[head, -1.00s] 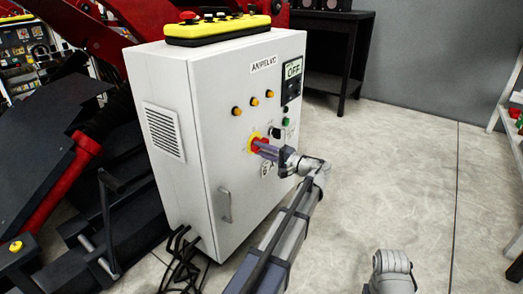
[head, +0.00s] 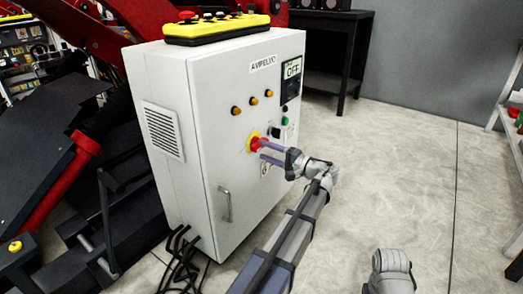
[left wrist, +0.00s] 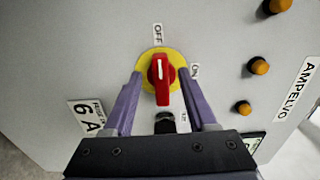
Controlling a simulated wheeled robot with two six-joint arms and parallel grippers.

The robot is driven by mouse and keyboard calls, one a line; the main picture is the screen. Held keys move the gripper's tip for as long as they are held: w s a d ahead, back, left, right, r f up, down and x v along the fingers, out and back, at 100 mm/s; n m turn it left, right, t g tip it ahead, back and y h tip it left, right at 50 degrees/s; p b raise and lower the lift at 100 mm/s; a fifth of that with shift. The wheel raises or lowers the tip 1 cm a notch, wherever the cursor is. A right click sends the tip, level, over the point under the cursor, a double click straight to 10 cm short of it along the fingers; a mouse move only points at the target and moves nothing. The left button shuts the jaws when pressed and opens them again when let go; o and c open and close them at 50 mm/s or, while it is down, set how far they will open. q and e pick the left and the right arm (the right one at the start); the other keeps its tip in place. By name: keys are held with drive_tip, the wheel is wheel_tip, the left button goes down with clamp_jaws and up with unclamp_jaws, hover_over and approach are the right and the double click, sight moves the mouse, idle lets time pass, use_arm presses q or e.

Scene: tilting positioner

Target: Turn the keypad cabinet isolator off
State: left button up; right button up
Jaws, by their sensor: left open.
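The keypad cabinet (head: 207,120) is a light grey box labelled AMPELVO. Its isolator is a red knob (left wrist: 160,76) on a yellow disc (left wrist: 176,60), with an OFF label (left wrist: 158,34) and an ON label (left wrist: 195,71) beside it. The knob's grip lies in line with OFF in the left wrist view. In the head view the isolator (head: 251,144) is partly behind my left gripper (head: 264,151). That gripper is open, with one finger on each side of the knob in the left wrist view and gaps between. The cabinet's display (head: 292,69) reads OFF.
Amber lamps (head: 253,101) and a dark switch (left wrist: 165,122) are near the isolator. A yellow control box (head: 217,29) tops the cabinet. A door handle (head: 225,205) sticks out below, and black cables (head: 180,256) lie at the base.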

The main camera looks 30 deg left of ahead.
use_arm(q)
drive_tip(key=d, duration=0.5)
drive_tip(key=shift+s, duration=0.2)
drive_tip(key=s+d+f+m+h+p, duration=0.1)
drive_tip(key=s+d+f+h+p, duration=0.3)
drive_tip(key=s+d, duration=0.45)
drive_tip(key=s+d+f+m+g+h+p, duration=0.1)
drive_tip(key=s+d+f+h+p, duration=0.25)
drive_tip(key=s+d+h, duration=0.55)
drive_tip(key=s+d+f+m+h+p, duration=0.1)
drive_tip(key=s+d+f+h+p, duration=0.25)
drive_tip(key=s+d, duration=0.5)
wheel_tip(320, 180, up, 37)
drive_tip(key=w+d+p, duration=0.1)
drive_tip(key=d+p, duration=0.2)
drive_tip(key=p, duration=3.4)
drive_tip(key=shift+w+r, duration=0.15)
